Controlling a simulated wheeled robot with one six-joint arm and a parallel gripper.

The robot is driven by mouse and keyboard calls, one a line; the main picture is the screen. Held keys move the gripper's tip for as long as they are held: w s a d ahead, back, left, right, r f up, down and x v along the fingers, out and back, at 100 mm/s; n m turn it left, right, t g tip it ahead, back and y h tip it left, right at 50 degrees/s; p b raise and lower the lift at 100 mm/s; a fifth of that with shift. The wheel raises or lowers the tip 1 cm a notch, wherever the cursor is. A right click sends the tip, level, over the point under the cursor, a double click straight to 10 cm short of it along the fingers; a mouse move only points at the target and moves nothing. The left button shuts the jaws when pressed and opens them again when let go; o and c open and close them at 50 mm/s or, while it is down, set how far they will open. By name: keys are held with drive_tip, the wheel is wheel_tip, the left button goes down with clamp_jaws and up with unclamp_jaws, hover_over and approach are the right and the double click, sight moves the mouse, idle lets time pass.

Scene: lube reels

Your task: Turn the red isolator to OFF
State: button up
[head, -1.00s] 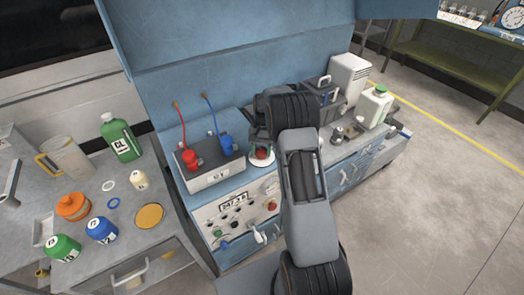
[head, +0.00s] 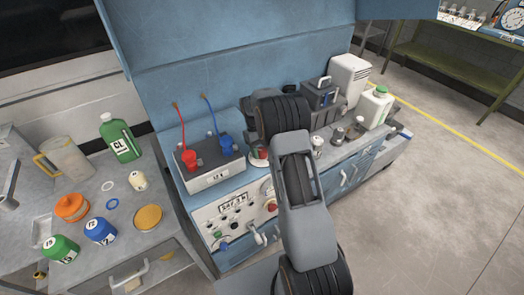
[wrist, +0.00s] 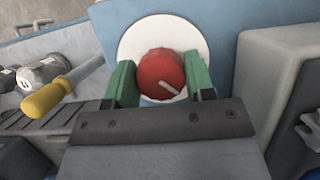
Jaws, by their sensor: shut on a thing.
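The red isolator (wrist: 160,72) is a round red knob on a white disc (wrist: 196,35), against a blue panel. A white mark on the knob slants toward the lower right in the wrist view. My gripper (wrist: 161,82) has its green fingers on either side of the knob, shut on it. In the head view the red knob (head: 263,154) shows only in part beside my arm, which hides most of the disc and the fingers. No OFF lettering can be read.
A battery-like grey box (head: 208,170) with red and blue clamps stands left of the knob. A yellow-handled tool (wrist: 50,97) lies at left in the wrist view. A grey housing (wrist: 275,85) is close at right. Bottles stand on the left bench.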

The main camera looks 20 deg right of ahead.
drive_tip(key=shift+r, duration=0.1)
idle(0.5)
drive_tip(key=o, duration=0.9)
drive_tip(key=v, duration=1.3)
drive_tip(key=shift+w+a+r+b, duration=0.1)
drive_tip(key=shift+a+r+b, duration=0.05)
drive_tip(key=shift+r+b, duration=0.2)
